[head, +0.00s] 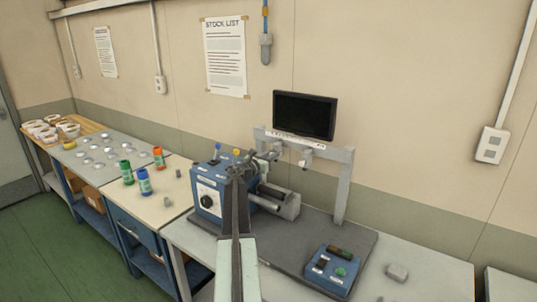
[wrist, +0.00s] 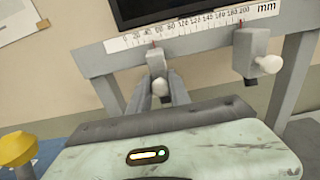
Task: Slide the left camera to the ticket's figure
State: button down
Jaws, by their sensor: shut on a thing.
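The left camera (wrist: 157,60) is a grey block hanging from the rail under a white mm scale (wrist: 190,27). In the head view the right camera (head: 306,157) shows below the rail, and my arm covers part of the machine. I cannot make out a ticket with a figure.
A dark monitor (head: 305,115) stands above the rail. A blue box with a black dial (head: 207,199) is left of the rollers. A blue control box (head: 333,270) with a green button sits at the front right. A grey post (head: 343,187) supports the rail's right end.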

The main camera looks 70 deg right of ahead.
jog(key=c, duration=1.3)
grip_release()
jog(key=shift+w, duration=0.15)
jog(key=v, duration=0.7)
jog(key=shift+a, duration=0.35)
